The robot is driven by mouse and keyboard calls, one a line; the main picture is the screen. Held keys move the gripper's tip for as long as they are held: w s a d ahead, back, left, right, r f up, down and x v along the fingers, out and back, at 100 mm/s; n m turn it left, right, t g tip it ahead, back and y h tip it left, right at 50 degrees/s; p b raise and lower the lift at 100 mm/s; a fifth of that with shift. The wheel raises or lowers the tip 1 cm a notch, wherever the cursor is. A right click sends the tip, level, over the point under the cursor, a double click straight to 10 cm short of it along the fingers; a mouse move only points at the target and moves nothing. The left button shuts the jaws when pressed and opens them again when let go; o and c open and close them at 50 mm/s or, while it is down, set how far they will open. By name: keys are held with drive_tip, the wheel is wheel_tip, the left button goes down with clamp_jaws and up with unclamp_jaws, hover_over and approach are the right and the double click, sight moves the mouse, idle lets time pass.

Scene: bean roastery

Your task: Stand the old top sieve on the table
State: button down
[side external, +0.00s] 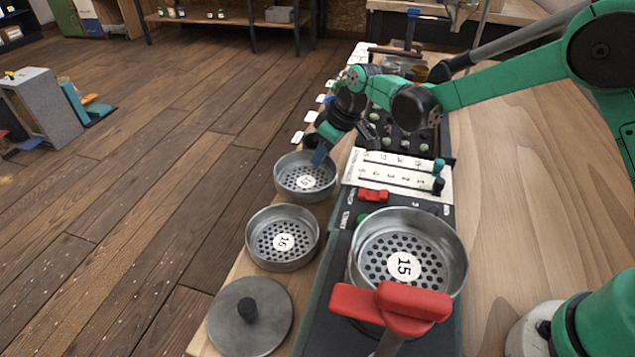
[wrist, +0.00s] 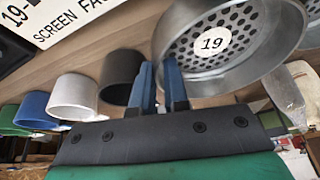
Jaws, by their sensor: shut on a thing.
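A round metal sieve (side external: 289,186) with a perforated floor and a white label is at the left side of the wooden table in the side view. In the wrist view its label on this sieve (wrist: 262,62) reads 19. My gripper (side external: 319,157) is shut on its rim at the upper right, and the blue fingers show in the wrist view (wrist: 162,88). The sieve looks level, at or very near the table top; I cannot tell if its base touches. Another sieve (side external: 263,262), labelled 16, stands in front of it. A sieve labelled 15 (side external: 437,232) sits on the dark machine.
A grey lid with a black knob (side external: 250,330) lies at the table's front left. A red clamp handle (side external: 390,302) is by sieve 15. A white scale panel (side external: 400,178) is right of my gripper. Black (wrist: 120,72), white (wrist: 72,95) and blue (wrist: 35,108) cups stand near the fingers.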

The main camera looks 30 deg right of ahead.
wheel_tip(320, 180, down, 2)
drive_tip(key=c, duration=1.2)
unclamp_jaws()
